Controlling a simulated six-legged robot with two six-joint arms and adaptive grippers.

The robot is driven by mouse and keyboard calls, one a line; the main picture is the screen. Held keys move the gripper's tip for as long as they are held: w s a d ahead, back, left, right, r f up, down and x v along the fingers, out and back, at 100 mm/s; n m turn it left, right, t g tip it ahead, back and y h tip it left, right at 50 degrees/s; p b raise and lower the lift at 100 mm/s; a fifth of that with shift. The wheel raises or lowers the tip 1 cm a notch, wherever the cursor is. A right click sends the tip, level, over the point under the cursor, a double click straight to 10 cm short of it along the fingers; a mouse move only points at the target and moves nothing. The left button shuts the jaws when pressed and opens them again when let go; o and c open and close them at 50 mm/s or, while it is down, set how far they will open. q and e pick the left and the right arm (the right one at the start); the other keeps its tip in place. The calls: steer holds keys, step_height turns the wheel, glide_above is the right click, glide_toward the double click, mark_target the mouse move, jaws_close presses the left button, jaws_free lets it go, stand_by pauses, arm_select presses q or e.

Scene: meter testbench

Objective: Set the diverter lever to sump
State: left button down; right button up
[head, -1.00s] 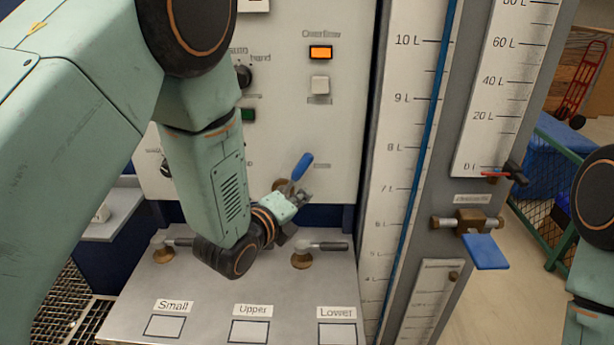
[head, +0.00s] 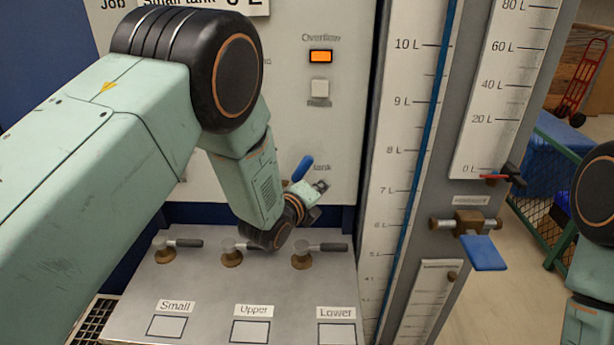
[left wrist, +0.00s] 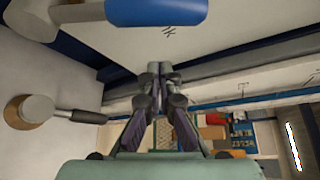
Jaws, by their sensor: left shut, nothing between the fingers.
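A lever with a blue handle (head: 302,168) sits on the white panel, its handle tilted up to the right. A label reading "tank" is to its right. I take this as the diverter lever; its pivot is mostly hidden behind my left arm. The blue handle also shows large at the top of the left wrist view (left wrist: 155,11). My left gripper (head: 321,187) is shut and empty, just right of and below the handle, apart from it in the wrist view. The shut fingertips show in the wrist view (left wrist: 155,72). My right gripper is out of view.
Several brass valves with grey handles (head: 320,247) stand on the bench (head: 200,290) below my left gripper. Tall scales (head: 400,120) stand to the right. Another blue lever (head: 485,252) is on the column there. An orange lamp (head: 320,56) is lit on the panel.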

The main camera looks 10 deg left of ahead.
mark_target(294, 180)
arm_select(q)
steer(key=a, duration=0.1)
steer(key=a+r+p, duration=0.1)
steer(key=a, duration=0.1)
steer(key=shift+w+a+r+p, duration=0.25)
steer(key=shift+w+r+p, duration=0.05)
steer(key=shift+r+p, duration=0.1)
steer(key=shift+d, duration=0.2)
steer(key=shift+a, duration=0.1)
